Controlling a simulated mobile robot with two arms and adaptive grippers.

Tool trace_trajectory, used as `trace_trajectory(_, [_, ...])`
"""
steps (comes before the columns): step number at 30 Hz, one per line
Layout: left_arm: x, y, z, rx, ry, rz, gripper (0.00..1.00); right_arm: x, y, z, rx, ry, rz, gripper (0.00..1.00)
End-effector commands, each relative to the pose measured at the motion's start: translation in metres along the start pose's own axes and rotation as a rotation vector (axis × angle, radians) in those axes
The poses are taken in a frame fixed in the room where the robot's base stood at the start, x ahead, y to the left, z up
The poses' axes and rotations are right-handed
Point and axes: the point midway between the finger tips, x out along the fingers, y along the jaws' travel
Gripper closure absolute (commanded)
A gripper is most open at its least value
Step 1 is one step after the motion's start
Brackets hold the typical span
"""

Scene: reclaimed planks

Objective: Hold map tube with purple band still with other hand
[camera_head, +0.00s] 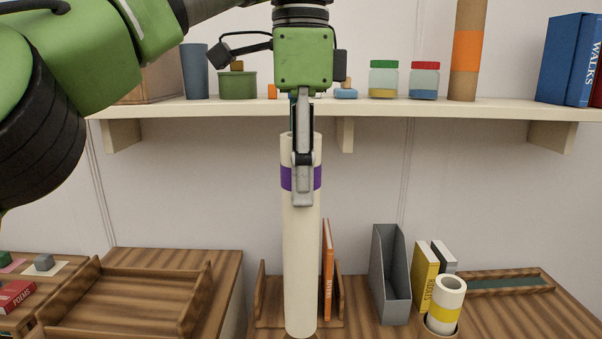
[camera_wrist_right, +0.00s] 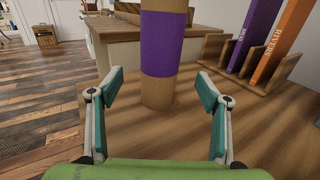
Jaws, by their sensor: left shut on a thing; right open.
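In the head view a cream map tube with a purple band (camera_head: 300,255) stands upright. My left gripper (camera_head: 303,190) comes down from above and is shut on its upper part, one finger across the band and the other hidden. Whether its lower end touches the wood is unclear. In the right wrist view a brown cardboard tube with a purple band (camera_wrist_right: 160,88) stands upright on a wooden top. Its colour differs from the cream tube. My right gripper (camera_wrist_right: 160,95) is open, its fingers either side of the brown tube in the picture, apart from it.
A wooden rack (camera_head: 268,312) with an orange book (camera_head: 327,275) is behind the cream tube. A grey file holder (camera_head: 390,280) and a yellow-banded tube (camera_head: 444,312) stand to its right. The shelf (camera_head: 220,108) above holds jars and an orange-banded tube (camera_head: 465,75).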

Motion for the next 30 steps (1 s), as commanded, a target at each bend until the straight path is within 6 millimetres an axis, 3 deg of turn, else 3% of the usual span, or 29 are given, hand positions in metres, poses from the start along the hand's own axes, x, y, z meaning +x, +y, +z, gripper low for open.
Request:
trace_trajectory(2, [-0.001, 0.0, 0.0, 0.0, 0.0, 0.0, 0.95, 0.0, 0.0, 0.0, 0.0, 0.0, 0.0, 0.3])
trace_trajectory(5, [-0.001, 0.0, 0.0, 0.0, 0.0, 0.0, 0.95, 0.0, 0.0, 0.0, 0.0, 0.0, 0.0, 0.1])
trace_trajectory(17, [-0.001, 0.0, 0.0, 0.0, 0.0, 0.0, 0.95, -0.003, 0.0, -0.001, 0.001, 0.001, 0.0, 0.1])
trace_trajectory(23, [-0.001, 0.0, 0.0, 0.0, 0.0, 0.0, 0.95, -0.031, 0.0, -0.002, 0.002, 0.005, -0.001, 0.1])
trace_trajectory(30, [0.0, 0.0, 0.0, 0.0, 0.0, 0.0, 0.95, -0.083, 0.0, -0.002, 0.003, 0.005, -0.001, 0.1])
